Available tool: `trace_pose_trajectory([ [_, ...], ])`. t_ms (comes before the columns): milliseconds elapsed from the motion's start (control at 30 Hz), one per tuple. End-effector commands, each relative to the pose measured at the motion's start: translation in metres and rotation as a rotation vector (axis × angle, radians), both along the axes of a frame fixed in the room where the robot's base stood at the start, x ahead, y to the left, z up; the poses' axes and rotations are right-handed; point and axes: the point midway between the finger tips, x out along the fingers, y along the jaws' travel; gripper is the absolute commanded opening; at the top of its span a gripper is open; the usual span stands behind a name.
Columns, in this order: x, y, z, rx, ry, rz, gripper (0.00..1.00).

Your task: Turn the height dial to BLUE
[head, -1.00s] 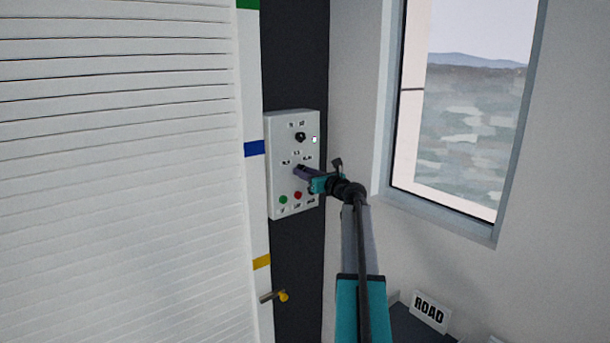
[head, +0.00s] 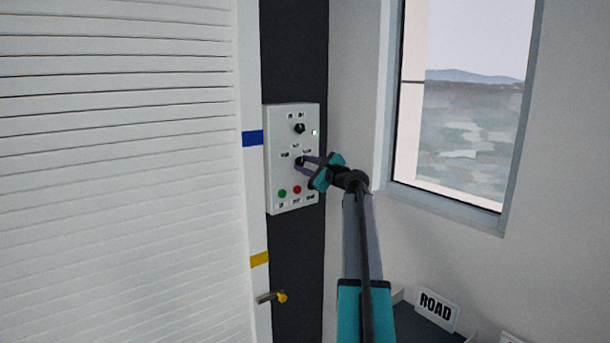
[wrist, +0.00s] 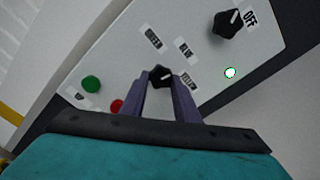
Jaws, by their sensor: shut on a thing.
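The height dial, a small black knob with a pale pointer line, sits mid-panel on the light grey control box (head: 275,180). In the wrist view the dial (wrist: 159,75) is between the purple fingertips of my gripper (wrist: 160,86). The fingers are shut on it. Its pointer seems to slant up and right, toward the labels. Three small labels stand around the dial; their words are too blurred to read surely. In the head view my gripper (head: 303,163) reaches the box from the right and partly covers the dial.
Above the dial is another black knob (head: 299,128), with an OFF label (wrist: 250,19) beside it and a lit green lamp (wrist: 230,72). Green (head: 282,194) and red (head: 297,190) buttons are below. A slatted white shutter is left, with blue (head: 252,138) and yellow (head: 260,259) bands beside it.

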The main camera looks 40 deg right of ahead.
Motion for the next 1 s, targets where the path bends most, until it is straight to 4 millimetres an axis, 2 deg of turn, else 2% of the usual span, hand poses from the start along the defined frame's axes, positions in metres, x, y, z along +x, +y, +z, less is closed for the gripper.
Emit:
trace_pose_trajectory([
  [333,0.0001,-0.0007,-0.0010,-0.191,0.014,0.000,0.06],
  [867,-0.0001,-0.0004,0.0008,-0.228,0.018,0.001,0.06],
  [900,-0.0001,-0.0004,0.0008,-0.228,0.018,0.001,0.30],
  [1000,-0.0001,-0.0004,0.0008,-0.227,0.017,0.001,0.46],
])
